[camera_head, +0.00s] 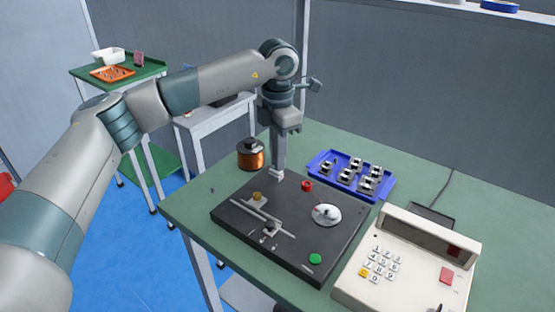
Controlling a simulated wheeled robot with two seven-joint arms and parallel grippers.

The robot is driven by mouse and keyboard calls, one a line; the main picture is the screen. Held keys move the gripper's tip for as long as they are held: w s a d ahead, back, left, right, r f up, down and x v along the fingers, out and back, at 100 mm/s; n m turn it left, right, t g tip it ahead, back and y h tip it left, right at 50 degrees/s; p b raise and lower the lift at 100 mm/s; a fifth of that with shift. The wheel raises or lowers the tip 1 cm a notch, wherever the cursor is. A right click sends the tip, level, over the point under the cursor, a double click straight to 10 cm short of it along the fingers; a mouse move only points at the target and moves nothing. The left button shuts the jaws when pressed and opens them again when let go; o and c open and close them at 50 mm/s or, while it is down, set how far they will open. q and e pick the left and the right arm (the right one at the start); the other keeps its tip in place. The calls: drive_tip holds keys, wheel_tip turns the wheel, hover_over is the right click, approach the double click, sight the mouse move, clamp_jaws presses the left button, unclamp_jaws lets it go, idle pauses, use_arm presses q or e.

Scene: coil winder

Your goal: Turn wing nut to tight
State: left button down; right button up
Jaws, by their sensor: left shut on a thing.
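The coil winder is a flat black unit (335,250) on the green bench, with a white dial (326,214), a red button (307,186) and a green button (315,259). My left gripper (277,173) points straight down at the back edge of the unit. Its fingers are shut on a small pale piece there, which looks like the wing nut; the fingers hide most of it, and its turn angle cannot be told. A small brass piece (257,196) sits on the unit just in front of the gripper. My right gripper is not in view.
A copper wire spool (250,155) stands close left of the gripper. A blue tray (385,192) with several small parts lies behind right. A cream keypad box (350,288) stands at front right. The green bench (480,215) is clear at far right.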

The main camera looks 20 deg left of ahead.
use_arm(q)
drive_tip(key=shift+m, duration=0.9)
drive_tip(key=m+b, duration=0.1)
drive_tip(key=m, duration=0.2)
drive_tip(key=shift+m, duration=0.4)
drive_tip(key=m+b, duration=0.1)
drive_tip(key=m, duration=0.2)
drive_tip(key=shift+s+m, duration=0.15)
drive_tip(key=shift+m, duration=1.25)
drive_tip(key=shift+s+m, duration=0.1)
drive_tip(key=shift+m, duration=0.6)
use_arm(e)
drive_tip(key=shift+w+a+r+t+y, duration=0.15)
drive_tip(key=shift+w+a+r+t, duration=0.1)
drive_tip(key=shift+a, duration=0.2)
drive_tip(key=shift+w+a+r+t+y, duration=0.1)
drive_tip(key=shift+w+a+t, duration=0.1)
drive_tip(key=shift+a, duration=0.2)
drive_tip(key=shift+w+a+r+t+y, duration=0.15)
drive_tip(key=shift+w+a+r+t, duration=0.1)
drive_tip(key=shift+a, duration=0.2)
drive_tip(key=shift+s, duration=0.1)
use_arm(q)
drive_tip(key=c, duration=1.9)
unclamp_jaws()
